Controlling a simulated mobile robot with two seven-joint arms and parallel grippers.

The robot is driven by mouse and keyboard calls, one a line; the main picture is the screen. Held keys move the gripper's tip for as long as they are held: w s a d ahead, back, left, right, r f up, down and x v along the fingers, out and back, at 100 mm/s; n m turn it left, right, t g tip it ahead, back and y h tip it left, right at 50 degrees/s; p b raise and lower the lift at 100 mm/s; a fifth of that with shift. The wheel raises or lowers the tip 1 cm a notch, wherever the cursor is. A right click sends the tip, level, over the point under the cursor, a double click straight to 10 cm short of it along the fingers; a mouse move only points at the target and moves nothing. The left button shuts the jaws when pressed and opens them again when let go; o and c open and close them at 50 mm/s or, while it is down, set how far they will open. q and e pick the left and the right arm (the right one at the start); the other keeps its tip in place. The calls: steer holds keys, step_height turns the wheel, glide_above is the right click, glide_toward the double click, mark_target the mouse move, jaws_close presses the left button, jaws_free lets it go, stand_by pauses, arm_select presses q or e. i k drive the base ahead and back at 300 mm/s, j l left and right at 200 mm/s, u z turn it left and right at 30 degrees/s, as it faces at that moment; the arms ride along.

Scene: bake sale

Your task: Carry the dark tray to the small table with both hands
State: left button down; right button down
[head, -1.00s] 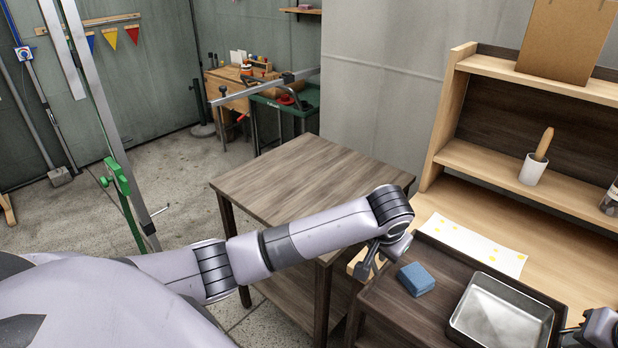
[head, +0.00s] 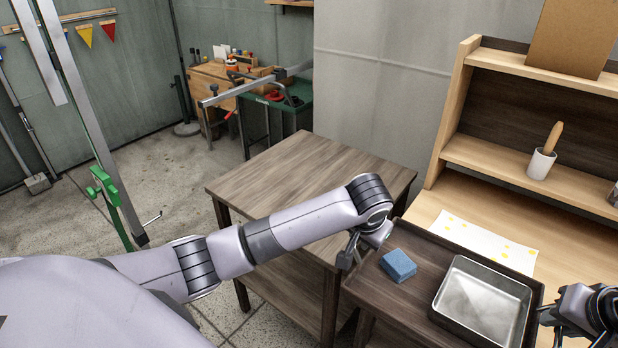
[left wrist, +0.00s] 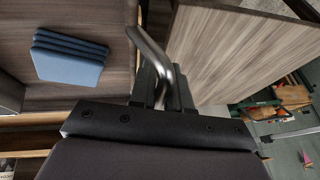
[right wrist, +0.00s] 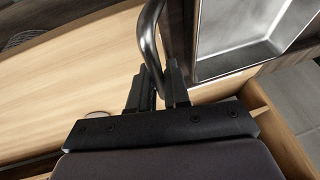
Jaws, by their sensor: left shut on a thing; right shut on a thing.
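The dark tray (head: 408,296) is at the lower right of the head view and carries a blue folded stack (head: 398,264) and a metal pan (head: 482,302). My left gripper (head: 348,252) is shut on the tray's left metal handle, which shows between its fingers in the left wrist view (left wrist: 152,60). My right gripper (head: 550,318) is shut on the right handle, seen in the right wrist view (right wrist: 150,45). The small table (head: 290,172) has a bare dark wood top, left of the tray and partly hidden by my left arm. Whether the tray overlaps its edge is unclear.
A pale wooden counter (head: 450,195) with shelves stands behind the tray. A white yellow-dotted sheet (head: 484,243) lies on it, and a white cup (head: 541,164) stands on its shelf. A green stand (head: 104,190) is at the left.

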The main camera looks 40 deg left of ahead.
mark_target(312, 192)
steer(key=j, duration=0.6)
steer(key=i+j, duration=0.15)
steer(key=j, duration=0.45)
steer(key=i+j, duration=0.2)
steer(key=j, duration=0.15)
steer(key=i+j, duration=0.15)
steer(key=j, duration=0.25)
steer(key=i+j, duration=0.2)
steer(key=j, duration=0.15)
